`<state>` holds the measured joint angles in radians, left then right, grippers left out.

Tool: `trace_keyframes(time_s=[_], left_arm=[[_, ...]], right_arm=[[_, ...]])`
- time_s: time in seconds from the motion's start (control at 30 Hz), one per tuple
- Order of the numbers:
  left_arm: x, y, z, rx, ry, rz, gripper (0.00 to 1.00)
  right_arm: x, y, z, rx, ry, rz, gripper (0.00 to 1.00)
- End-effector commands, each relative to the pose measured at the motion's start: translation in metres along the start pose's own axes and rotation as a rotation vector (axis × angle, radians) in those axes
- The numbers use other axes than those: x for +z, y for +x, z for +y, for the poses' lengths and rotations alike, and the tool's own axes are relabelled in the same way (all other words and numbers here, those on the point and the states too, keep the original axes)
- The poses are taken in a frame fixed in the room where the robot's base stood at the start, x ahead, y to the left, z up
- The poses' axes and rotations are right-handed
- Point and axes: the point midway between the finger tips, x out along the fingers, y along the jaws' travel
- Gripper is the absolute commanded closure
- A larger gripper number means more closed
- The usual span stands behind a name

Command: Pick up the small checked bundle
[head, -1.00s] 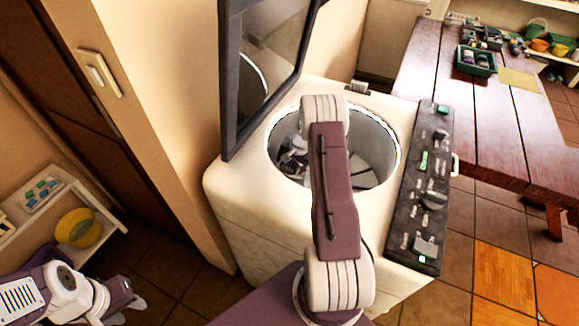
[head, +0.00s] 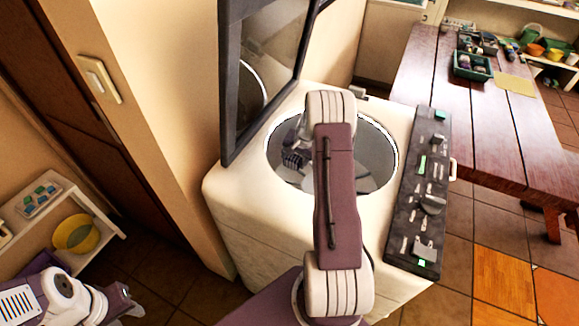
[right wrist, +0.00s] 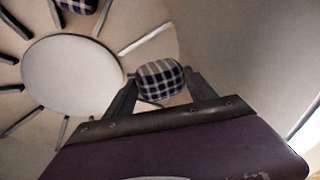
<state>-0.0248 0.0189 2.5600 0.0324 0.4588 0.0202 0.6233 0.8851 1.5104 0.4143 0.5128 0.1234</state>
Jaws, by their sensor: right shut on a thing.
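A small dark-blue and white checked bundle (right wrist: 160,80) sits between the two fingers of my right gripper (right wrist: 158,88) in the right wrist view. The fingers are shut on it, inside the washer drum (right wrist: 205,50). A second checked piece (right wrist: 77,4) lies at the drum's far side, cut off by the frame's top edge. In the head view, my right arm reaches into the open washer (head: 240,190), and dark checked cloth (head: 294,160) shows beside the arm, which hides part of the drum. My left gripper (head: 130,306) is low at the left, too small to judge its fingers.
The washer's raised lid (head: 265,70) stands at the drum's back left. A dark control panel (head: 425,190) runs along its right side. A wooden table (head: 470,120) with a green tray (head: 474,66) is at the right. A low shelf with a yellow bowl (head: 75,232) stands left.

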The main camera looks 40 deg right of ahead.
Motion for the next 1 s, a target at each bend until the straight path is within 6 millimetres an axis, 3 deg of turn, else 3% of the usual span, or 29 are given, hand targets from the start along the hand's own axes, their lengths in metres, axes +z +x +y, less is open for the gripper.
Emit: trace_keyframes(time_s=[0.3, 0.5, 0.8, 1.0], left_arm=[[0.0, 0.003, 0.0, 0.0, 0.0, 0.0, 0.64], [0.0, 0.003, 0.0, 0.0, 0.0, 0.0, 0.64], [0.0, 0.003, 0.0, 0.0, 0.0, 0.0, 0.64], [0.0, 0.003, 0.0, 0.0, 0.0, 0.0, 0.64]], right_arm=[[-0.049, -0.049, 0.043, 0.0, 0.002, 0.003, 0.88], [-0.066, -0.066, 0.057, 0.0, 0.001, 0.001, 0.88], [-0.069, -0.071, 0.06, 0.005, 0.023, 0.006, 0.88], [-0.062, -0.071, 0.064, 0.047, 0.29, 0.091, 0.88]])
